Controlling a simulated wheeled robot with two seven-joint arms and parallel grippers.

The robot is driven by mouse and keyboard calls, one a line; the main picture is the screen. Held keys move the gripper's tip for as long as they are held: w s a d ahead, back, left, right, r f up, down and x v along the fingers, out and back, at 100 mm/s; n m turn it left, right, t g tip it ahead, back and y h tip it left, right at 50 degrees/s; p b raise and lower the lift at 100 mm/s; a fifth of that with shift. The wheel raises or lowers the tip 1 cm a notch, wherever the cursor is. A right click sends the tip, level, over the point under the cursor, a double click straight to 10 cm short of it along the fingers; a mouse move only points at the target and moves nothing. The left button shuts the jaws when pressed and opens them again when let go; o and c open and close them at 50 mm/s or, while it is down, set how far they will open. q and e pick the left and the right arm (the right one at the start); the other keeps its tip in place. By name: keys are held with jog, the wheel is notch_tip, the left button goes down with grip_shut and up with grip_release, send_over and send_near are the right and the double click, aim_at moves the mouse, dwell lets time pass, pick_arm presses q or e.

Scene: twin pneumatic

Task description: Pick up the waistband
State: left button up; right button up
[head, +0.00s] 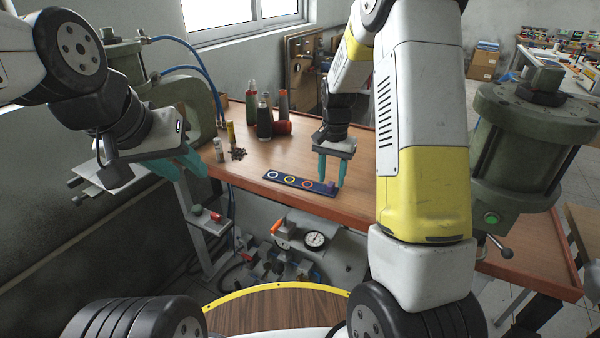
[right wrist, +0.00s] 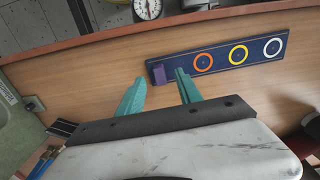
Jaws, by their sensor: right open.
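No thing that I can surely call a waistband shows. A dark blue strip (head: 289,179) with white, yellow and orange rings lies near the front edge of the wooden bench. A small purple piece (right wrist: 158,74) is at its end beside the orange ring (right wrist: 203,62). My right gripper (head: 331,180) points down over that end, its teal fingers apart and empty. In the right wrist view its fingertips (right wrist: 161,80) are on either side of the purple piece; contact cannot be told. My left gripper (head: 190,168) hangs left of the bench, with its finger gap unclear.
Several bottles (head: 264,118) and a dark pile of small parts (head: 238,154) stand farther back on the bench (head: 350,208). Green presses stand at left and at right (head: 535,130). A gauge (head: 315,240) sits below the front edge.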

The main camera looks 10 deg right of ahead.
jog(key=shift+f, duration=0.75)
grip_shut()
jog(key=shift+r, duration=0.15)
